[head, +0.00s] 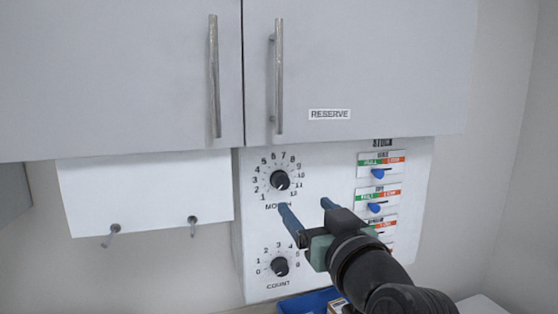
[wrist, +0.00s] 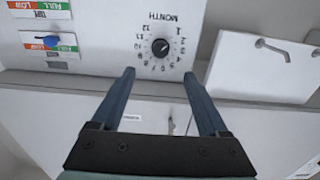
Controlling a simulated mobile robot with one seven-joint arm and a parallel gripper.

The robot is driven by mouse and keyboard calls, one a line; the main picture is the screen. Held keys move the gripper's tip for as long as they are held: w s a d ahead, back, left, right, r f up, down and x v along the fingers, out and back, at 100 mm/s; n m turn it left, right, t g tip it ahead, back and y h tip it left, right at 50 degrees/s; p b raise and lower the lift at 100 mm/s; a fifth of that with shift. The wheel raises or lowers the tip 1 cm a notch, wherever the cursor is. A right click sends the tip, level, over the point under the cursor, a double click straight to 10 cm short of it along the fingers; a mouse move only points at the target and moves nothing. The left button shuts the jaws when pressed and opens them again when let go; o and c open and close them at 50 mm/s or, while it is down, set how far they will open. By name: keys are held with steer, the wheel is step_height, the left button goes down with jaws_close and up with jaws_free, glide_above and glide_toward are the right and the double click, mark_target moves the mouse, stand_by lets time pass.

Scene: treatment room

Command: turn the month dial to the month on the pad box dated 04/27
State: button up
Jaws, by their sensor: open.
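The month dial (head: 279,180) is a black round knob on the white wall panel, ringed by numbers 1 to 12. It also shows upside down in the wrist view (wrist: 160,47). It has a small pale mark, but I cannot tell surely which number it points at. My gripper (head: 305,205) is open and empty, in front of the panel, below and right of the dial in the head view. In the wrist view its two blue fingers (wrist: 158,73) are apart, with the dial beyond the tips. No pad box with a readable date is in view.
A count dial (head: 279,267) sits below the month dial. Stock sliders with blue knobs (head: 377,174) are on the panel's right. Grey cupboards (head: 360,60) with bar handles hang above. A white board with two hooks (head: 145,195) is on the left. A blue tray (head: 305,302) lies below.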

mark_target(283, 184)
steer(key=p+x, duration=0.4)
steer(key=x, duration=0.6)
steer(key=shift+w+r+p, duration=0.1)
steer(key=shift+w+p, duration=0.05)
steer(key=shift+p, duration=0.15)
steer(key=shift+p+x, duration=0.35)
steer(key=shift+x, duration=0.8)
jaws_close()
